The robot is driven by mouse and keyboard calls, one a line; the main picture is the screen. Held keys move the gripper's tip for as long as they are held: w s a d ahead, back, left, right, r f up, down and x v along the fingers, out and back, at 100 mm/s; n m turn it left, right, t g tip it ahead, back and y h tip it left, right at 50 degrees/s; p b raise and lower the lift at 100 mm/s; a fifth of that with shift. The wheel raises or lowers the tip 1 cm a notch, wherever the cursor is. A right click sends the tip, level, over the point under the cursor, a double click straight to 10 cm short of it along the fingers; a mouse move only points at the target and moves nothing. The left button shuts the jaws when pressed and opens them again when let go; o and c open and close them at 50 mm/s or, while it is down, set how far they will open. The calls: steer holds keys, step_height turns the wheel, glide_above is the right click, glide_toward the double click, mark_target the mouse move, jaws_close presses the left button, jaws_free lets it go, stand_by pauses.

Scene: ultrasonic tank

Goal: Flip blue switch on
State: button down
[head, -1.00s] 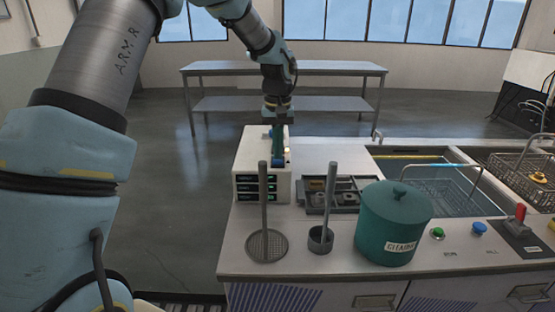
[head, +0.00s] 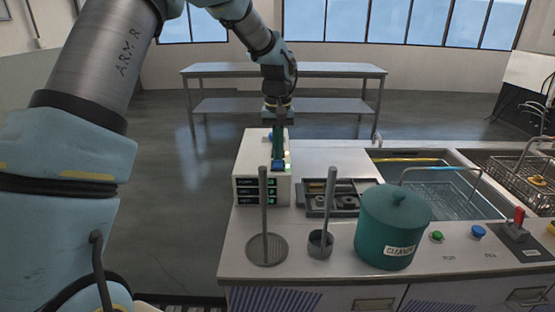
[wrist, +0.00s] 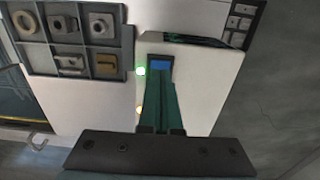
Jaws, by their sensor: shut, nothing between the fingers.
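The blue switch (head: 278,167) is on top of the white box (head: 243,162), near its front edge. It also shows in the wrist view (wrist: 160,66), just beyond the tips of my green fingers. My gripper (head: 278,157) is shut and empty, pointing down over the box top with its tips at the switch. I cannot tell whether they touch it. My fingers hide part of the box top and the switch's edge.
A grey parts tray (head: 318,211) stands right of the box. Two upright rods, on a round mesh base (head: 267,249) and a small cup (head: 320,245), stand in front. A green lidded pot (head: 392,228) and a water tank (head: 450,190) are farther right.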

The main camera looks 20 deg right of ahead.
mark_target(277, 165)
step_height(277, 165, up, 5)
steer(key=p, duration=0.3)
steer(key=shift+r, duration=0.1)
steer(key=shift+a, duration=0.1)
stand_by(0.4)
steer(key=a+n+b, duration=0.1)
steer(key=a+n, duration=0.1)
steer(key=a, duration=1.8)
steer(key=s+a+f+n, duration=0.1)
steer(key=s+a, duration=0.4)
steer(key=a, duration=0.3)
steer(key=s+a+f+t+b, duration=0.1)
steer(key=s+a+f, duration=0.1)
steer(key=s+a, duration=0.4)
steer(key=shift+a+n+t, duration=0.3)
steer(key=shift+a+n, duration=0.1)
steer(key=shift+a, duration=0.85)
